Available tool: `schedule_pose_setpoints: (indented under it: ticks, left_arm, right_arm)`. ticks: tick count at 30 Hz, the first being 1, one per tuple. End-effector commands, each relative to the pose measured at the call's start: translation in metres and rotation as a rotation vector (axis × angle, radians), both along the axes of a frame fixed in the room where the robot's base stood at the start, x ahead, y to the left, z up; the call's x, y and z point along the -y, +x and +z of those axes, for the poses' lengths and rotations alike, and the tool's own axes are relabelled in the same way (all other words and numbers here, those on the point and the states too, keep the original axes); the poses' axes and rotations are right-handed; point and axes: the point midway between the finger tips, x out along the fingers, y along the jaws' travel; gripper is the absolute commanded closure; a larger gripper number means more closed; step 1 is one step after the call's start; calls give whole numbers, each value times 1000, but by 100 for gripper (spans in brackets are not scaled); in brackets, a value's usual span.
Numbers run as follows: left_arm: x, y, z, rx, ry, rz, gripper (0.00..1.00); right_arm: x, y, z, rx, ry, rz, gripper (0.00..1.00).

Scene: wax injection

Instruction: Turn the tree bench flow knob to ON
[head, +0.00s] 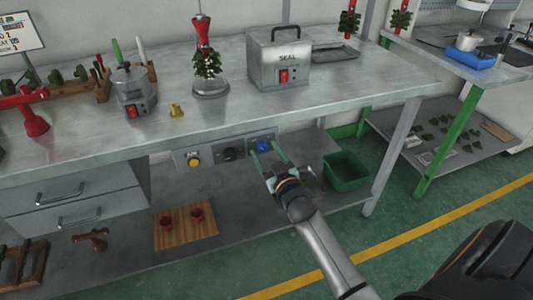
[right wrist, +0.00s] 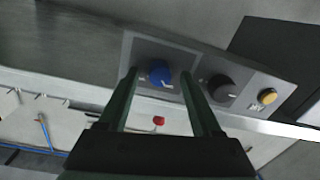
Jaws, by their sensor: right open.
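A grey control panel (head: 209,156) is fixed under the front edge of the metal bench. It carries a yellow button (head: 194,161), a black knob (head: 231,153) and a blue knob (head: 263,146). My right gripper (head: 266,156) is open in front of the blue knob. In the right wrist view the blue knob (right wrist: 160,75) shows between the two fingers, its white mark pointing to the lower right. The black knob (right wrist: 223,88) and the yellow button (right wrist: 267,96) lie right of the fingers. Panel labels are too small to read. My left gripper is not in view.
The bench top (head: 300,104) overhangs the panel closely. A green bin (head: 346,171) stands on the lower shelf just right of my right gripper. Drawers (head: 70,200) are at the left. A wooden board (head: 186,227) with red cups lies on the lower shelf.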

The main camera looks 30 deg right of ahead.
Motion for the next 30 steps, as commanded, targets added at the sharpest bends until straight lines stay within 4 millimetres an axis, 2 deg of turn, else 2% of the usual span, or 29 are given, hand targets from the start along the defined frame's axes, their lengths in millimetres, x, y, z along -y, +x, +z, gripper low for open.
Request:
schedule_pose_setpoints:
  ticks: [5,22,30]
  left_arm:
    - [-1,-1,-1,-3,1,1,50]
    - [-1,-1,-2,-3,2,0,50]
    - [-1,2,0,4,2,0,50]
  right_arm:
    - [0,0,0,0,0,0,35]
    - [0,0,0,-1,0,0,99]
    - [0,-1,0,-1,1,1,100]
